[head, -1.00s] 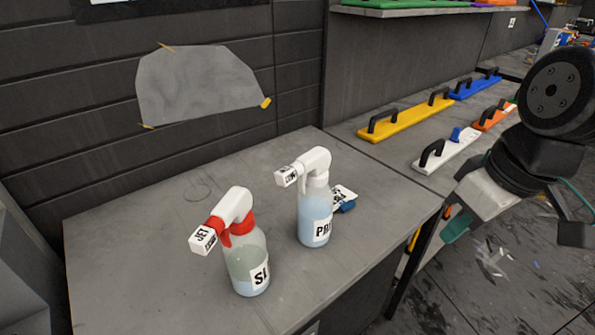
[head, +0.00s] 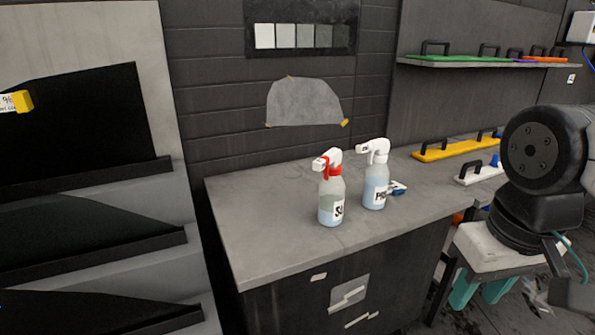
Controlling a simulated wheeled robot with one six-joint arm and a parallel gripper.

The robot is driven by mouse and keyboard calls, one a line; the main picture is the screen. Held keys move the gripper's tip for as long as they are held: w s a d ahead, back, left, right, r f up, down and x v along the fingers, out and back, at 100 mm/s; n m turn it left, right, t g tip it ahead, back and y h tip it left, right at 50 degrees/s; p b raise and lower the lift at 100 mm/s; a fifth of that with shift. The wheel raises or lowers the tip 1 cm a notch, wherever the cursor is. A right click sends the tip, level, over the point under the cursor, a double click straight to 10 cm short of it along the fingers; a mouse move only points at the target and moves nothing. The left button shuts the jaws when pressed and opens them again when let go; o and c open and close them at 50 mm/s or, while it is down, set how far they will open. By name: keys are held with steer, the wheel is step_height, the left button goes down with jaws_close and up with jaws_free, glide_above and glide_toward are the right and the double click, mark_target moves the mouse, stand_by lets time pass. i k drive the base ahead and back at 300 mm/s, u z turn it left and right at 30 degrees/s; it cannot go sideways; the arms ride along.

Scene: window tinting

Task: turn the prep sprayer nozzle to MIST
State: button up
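The prep sprayer (head: 375,188) stands upright on the grey bench, a clear bottle of pale blue liquid with a white head and a partly visible label starting "PR". Its white nozzle (head: 362,150) points left; the marking on it is too small to read. A second sprayer (head: 331,203), with a red collar and a label starting "SL", stands upright to its left and nearer the front. My gripper (head: 479,297) is at the lower right, off the bench's right side and well apart from both sprayers. Its two teal fingers point down, spread apart, with nothing seen between them.
The bench top (head: 260,220) is clear left of the sprayers. A small blue item (head: 398,189) lies behind the prep sprayer. Yellow (head: 446,150) and white (head: 477,174) handled boards lie to the right. A rack of dark sheets (head: 90,200) stands at left. A grey sheet (head: 305,102) is taped to the wall.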

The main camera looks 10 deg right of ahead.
mark_target(363, 148)
steer(key=z, duration=0.9)
steer(key=k, duration=0.1)
steer(key=u, duration=1.9)
steer(key=i, duration=1.1)
steer(key=z, duration=0.55)
